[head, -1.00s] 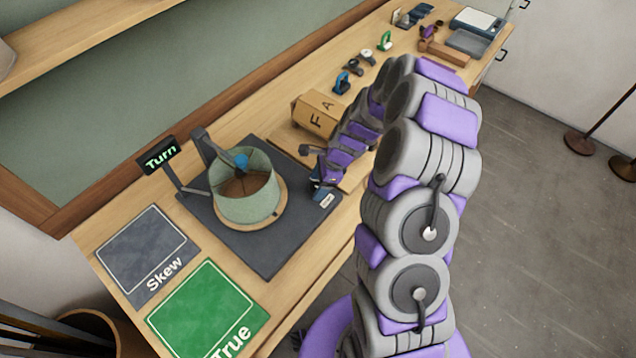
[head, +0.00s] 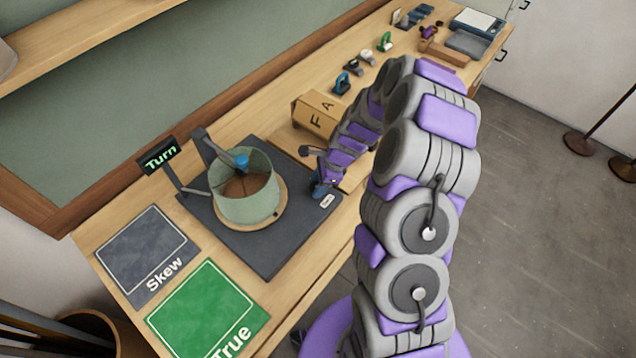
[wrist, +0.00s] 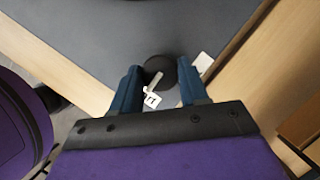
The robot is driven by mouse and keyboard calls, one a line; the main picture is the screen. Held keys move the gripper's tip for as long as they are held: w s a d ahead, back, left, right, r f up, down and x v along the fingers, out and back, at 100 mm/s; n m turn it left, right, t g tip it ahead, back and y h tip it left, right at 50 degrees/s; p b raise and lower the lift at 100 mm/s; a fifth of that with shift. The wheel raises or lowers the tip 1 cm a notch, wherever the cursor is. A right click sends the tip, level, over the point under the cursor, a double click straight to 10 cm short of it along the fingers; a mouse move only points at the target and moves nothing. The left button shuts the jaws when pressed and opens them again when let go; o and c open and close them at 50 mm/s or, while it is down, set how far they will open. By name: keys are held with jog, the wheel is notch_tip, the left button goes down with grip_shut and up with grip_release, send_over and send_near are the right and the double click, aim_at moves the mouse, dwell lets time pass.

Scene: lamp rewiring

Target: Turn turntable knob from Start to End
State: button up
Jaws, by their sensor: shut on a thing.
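The turntable (head: 262,262) has a dark square base with a round wooden platter. A pale green lampshade (head: 245,200) stands on the platter. My gripper (head: 322,188) reaches down at the base's right corner in the head view. In the wrist view, the round black knob (wrist: 160,69) with a pale pointer line lies between the blue fingers of my gripper (wrist: 161,75), which is shut on it. The pointer runs toward a white label (wrist: 152,97), partly hidden. Another white label (wrist: 203,62) is beside the right finger. The knob is hidden in the head view.
A small "Turn" sign (head: 158,156) stands behind the turntable. A grey "Skew" mat (head: 146,252) and a green "True" mat (head: 208,310) lie at the left front. Small tools lie farther back.

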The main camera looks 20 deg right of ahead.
jog(key=shift+w, duration=0.1)
jog(key=n, duration=0.2)
jog(key=n+g, duration=0.1)
jog(key=n, duration=0.1)
jog(key=n+g, duration=0.1)
jog(key=n, duration=0.1)
jog(key=shift+w+n+p, duration=0.25)
jog(key=shift+n+p, duration=0.05)
jog(key=shift+p, duration=0.1)
jog(key=n+g, duration=0.1)
jog(key=n, duration=0.1)
jog(key=n+g+h, duration=0.1)
jog(key=n, duration=0.2)
jog(key=shift+w+a+h, duration=0.1)
jog(key=shift+a+h, duration=0.05)
jog(key=shift+h, duration=0.15)
jog(key=n+h, duration=0.1)
jog(key=n, duration=0.2)
jog(key=n+g+h, duration=0.1)
jog(key=n, duration=0.2)
jog(key=shift+a+n, duration=0.15)
jog(key=shift+n, duration=0.25)
jog(key=n+h+p, duration=0.1)
jog(key=n+h, duration=0.1)
jog(key=n, duration=0.3)
jog(key=shift+a, duration=0.15)
jog(key=shift+n+h, duration=0.3)
jog(key=o, duration=1)
jog(key=shift+o, duration=0.2)
